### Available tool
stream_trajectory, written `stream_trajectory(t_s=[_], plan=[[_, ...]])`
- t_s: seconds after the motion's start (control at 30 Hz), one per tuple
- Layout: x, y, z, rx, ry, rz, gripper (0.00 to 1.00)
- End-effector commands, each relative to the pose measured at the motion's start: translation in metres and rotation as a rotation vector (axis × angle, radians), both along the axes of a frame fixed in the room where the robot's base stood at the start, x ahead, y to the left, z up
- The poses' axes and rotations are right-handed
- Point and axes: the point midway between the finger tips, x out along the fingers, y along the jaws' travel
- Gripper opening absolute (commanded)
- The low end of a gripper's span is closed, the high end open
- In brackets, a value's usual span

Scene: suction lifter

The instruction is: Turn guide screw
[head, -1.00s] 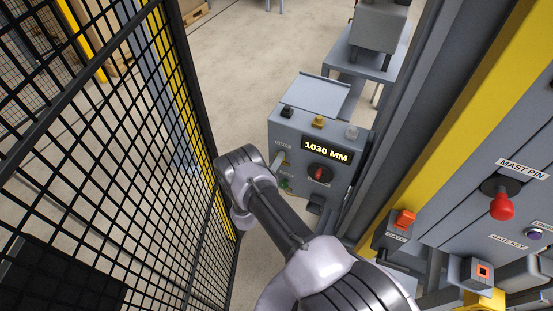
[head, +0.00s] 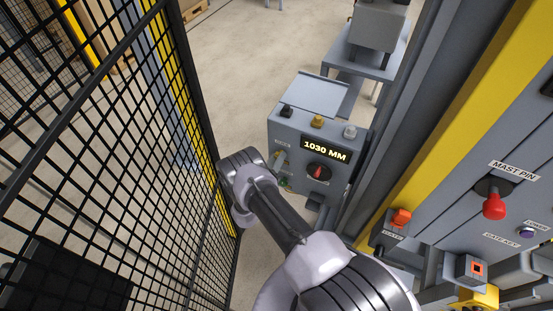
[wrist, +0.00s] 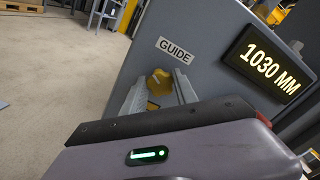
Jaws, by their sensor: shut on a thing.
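The guide screw is a yellow lobed knob (wrist: 160,82) on the face of the grey control box (head: 294,130), under the GUIDE label (wrist: 174,50). In the wrist view, the two grey fingers of my gripper (wrist: 160,94) are shut on the knob from both sides and partly cover it. In the head view, my gripper (head: 279,161) is at the left of the box face, mostly hidden by my wrist. The display (head: 325,150) reads 1030 MM.
A dial with a red pointer (head: 319,173) sits right of my gripper. A black mesh fence (head: 110,150) stands close on the left. On the right, a grey panel carries a red MAST PIN knob (head: 494,206) and an orange button (head: 401,217).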

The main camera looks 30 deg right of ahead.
Motion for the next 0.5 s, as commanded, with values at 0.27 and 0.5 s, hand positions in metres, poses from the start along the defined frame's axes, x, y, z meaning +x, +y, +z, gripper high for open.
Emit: stream_trajectory(t_s=[0.27,0.5], plan=[[0.0016,-0.0004,0.0020,-0.002,-0.004,0.000,0.50],[0.0007,-0.0001,0.0009,-0.001,-0.001,0.000,0.56]])
